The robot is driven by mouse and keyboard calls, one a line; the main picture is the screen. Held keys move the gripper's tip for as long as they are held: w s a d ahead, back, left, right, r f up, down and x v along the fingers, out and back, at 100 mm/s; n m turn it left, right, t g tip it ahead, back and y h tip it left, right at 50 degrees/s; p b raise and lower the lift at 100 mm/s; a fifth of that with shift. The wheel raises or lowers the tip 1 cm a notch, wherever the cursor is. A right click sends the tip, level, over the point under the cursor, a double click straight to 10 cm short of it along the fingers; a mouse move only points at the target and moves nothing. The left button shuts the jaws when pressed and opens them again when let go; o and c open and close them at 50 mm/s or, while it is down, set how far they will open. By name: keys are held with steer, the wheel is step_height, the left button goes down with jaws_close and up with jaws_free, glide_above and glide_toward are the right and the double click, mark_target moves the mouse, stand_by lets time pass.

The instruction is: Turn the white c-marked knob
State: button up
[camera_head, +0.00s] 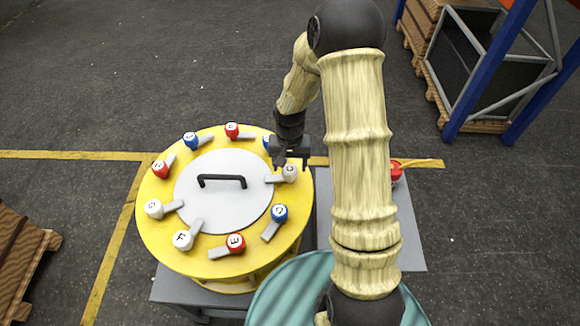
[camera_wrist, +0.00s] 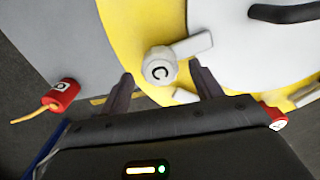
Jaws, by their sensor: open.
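The white c-marked knob (camera_head: 290,172) sits on the right part of the yellow ring (camera_head: 155,230), with its grey lever pointing left toward the grey central disc. In the wrist view the white c-marked knob (camera_wrist: 159,66) shows clearly, its lever running to the upper right. My gripper (camera_head: 290,160) is just behind the knob in the head view. In the wrist view my gripper (camera_wrist: 163,78) is open, with one dark finger on each side of the knob's near side. I cannot tell whether either finger touches it. Nothing is held.
Several other red, blue and white lettered knobs ring the disc, including a blue one (camera_head: 280,213) close by. A black handle (camera_head: 222,178) stands on the disc.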

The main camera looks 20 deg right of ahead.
steer(key=shift+f, duration=1.3)
steer(key=c, duration=1)
steer(key=shift+o, duration=0.2)
